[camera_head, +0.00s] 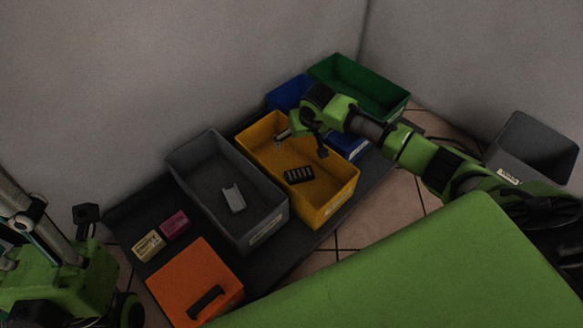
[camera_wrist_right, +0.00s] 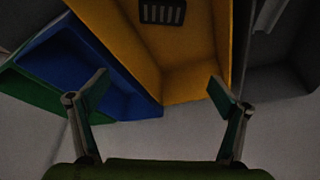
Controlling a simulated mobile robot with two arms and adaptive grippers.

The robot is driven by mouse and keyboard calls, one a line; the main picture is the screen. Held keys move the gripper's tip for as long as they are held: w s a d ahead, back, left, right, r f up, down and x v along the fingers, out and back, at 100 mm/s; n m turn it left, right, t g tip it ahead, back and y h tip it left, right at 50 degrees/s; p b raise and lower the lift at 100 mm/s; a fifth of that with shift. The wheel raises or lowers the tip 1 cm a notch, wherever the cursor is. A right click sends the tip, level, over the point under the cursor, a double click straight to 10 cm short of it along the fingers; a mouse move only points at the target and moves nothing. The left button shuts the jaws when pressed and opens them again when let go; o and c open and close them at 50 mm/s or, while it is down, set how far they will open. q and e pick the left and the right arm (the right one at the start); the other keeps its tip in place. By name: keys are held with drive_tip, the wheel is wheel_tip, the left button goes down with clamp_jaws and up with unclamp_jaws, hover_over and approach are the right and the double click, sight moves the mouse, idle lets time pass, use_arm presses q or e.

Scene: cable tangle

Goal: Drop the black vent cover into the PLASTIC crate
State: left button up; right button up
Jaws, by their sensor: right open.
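The black vent cover (camera_head: 299,174), a small slotted plate, lies on the floor of the yellow crate (camera_head: 340,190). It also shows at the top of the right wrist view (camera_wrist_right: 162,12). My right gripper (camera_head: 302,143) is above the yellow crate, toward its far side, with its fingers spread and nothing between them. In the right wrist view the open fingers (camera_wrist_right: 158,78) are apart from the vent cover. The crate labels are too small to read, so I cannot tell which crate is PLASTIC. My left gripper (camera_head: 95,265) is partly visible at the lower left; its jaws are unclear.
A grey crate (camera_head: 190,158) holding a light grey piece (camera_head: 233,198) stands left of the yellow one. Blue (camera_head: 288,92) and green (camera_head: 385,102) crates stand behind. A separate grey bin (camera_head: 535,150) is at right. An orange box (camera_head: 180,280) and two small boxes are at lower left.

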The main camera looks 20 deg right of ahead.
drive_tip(key=v, duration=1.1)
drive_tip(key=shift+r, duration=0.15)
drive_tip(key=shift+s, duration=0.15)
